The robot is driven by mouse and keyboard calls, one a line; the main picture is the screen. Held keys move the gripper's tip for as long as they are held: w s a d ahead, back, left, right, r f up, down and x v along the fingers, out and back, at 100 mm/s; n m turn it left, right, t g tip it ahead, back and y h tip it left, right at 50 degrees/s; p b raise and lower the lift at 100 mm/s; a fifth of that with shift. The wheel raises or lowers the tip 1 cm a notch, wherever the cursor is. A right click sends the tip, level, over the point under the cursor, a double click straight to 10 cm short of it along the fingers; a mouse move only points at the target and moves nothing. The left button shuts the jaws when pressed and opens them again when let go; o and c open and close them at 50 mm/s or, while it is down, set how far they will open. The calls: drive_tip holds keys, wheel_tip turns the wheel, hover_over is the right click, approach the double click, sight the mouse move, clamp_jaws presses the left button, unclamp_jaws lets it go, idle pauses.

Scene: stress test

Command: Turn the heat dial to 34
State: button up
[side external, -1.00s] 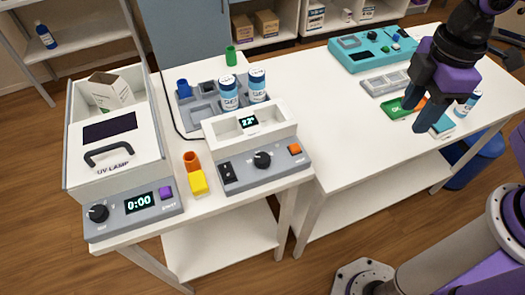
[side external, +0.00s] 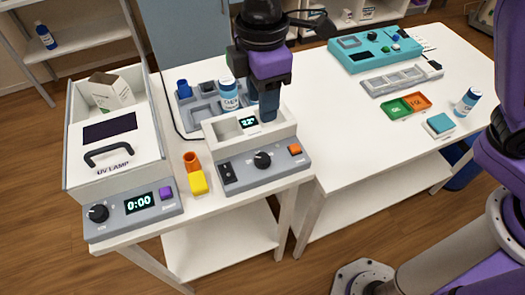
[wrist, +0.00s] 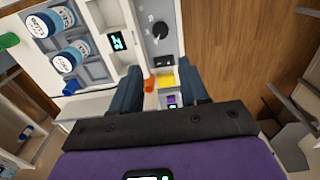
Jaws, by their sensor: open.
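The heater box (side external: 222,132) stands on the left table, white above with a grey sloped front panel. Its small display (side external: 248,122) seems to read 22°. The black round heat dial (side external: 262,160) is in the middle of the panel, between a black switch (side external: 228,172) and an orange button (side external: 294,149). In the wrist view the dial (wrist: 160,30) is at the top centre, beyond the fingertips. My gripper (side external: 268,112) is open and empty, fingers down, above the back right of the heater, apart from the dial. It shows in the wrist view too (wrist: 160,92).
A UV lamp box (side external: 122,175) with its own dial (side external: 98,213) stands left. A yellow block (side external: 198,182) and orange tube (side external: 191,160) sit between the boxes. A bottle (side external: 229,95) stands in a grey rack behind the heater. The space before the panel is clear.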

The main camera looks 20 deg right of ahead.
sight(262, 158)
wheel_tip(262, 158, down, 16)
drive_tip(key=shift+f, duration=0.1)
idle(0.4)
drive_tip(key=c, duration=0.8)
